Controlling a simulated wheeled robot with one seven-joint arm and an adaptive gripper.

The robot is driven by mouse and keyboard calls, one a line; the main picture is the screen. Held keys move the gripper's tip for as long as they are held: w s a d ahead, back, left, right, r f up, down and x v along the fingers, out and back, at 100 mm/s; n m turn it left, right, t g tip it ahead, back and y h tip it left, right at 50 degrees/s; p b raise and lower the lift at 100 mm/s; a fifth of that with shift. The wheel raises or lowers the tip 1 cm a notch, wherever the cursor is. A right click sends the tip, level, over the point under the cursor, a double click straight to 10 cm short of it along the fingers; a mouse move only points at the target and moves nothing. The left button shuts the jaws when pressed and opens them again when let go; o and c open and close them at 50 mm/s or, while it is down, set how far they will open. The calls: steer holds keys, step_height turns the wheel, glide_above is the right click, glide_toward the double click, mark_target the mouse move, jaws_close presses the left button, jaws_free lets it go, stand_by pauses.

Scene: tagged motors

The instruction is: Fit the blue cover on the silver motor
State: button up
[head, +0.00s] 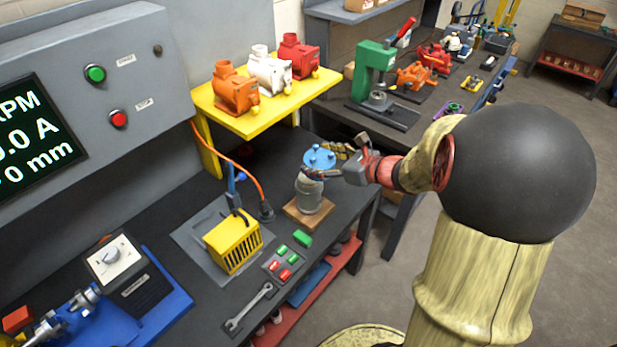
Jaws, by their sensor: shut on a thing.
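The silver motor (309,194) stands upright on a wooden base (308,216) on the dark workbench. The blue cover (318,157), a round lid with small knobs on top, is directly over the motor's top end. My gripper (312,174) reaches in from the right and is shut on the blue cover. Its fingers hide the line between cover and motor, so I cannot tell whether the two touch.
A yellow shelf (262,122) with orange, white and red housings stands behind. A yellow slotted box (233,244) with a blue post and orange cable is left of the motor. Red and green buttons (283,262) and a wrench (249,306) lie in front.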

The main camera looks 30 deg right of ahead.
steer(key=w+f, duration=0.2)
steer(key=f, duration=0.1)
steer(key=w+f+b, duration=0.1)
steer(key=shift+w+a+f, duration=0.2)
steer(key=shift+a+f, duration=0.1)
steer(key=shift+a, duration=0.1)
steer(key=f, duration=0.1)
steer(key=f+b, duration=0.1)
steer(key=f, duration=0.1)
steer(key=shift+w+a+f, duration=0.1)
steer(key=shift+w, duration=0.25)
steer(key=shift+f, duration=0.3)
steer(key=shift+f+b, duration=0.1)
steer(key=shift+b, duration=0.25)
steer(key=o, duration=1.3)
steer(key=shift+f, duration=0.1)
steer(key=shift+o, duration=0.5)
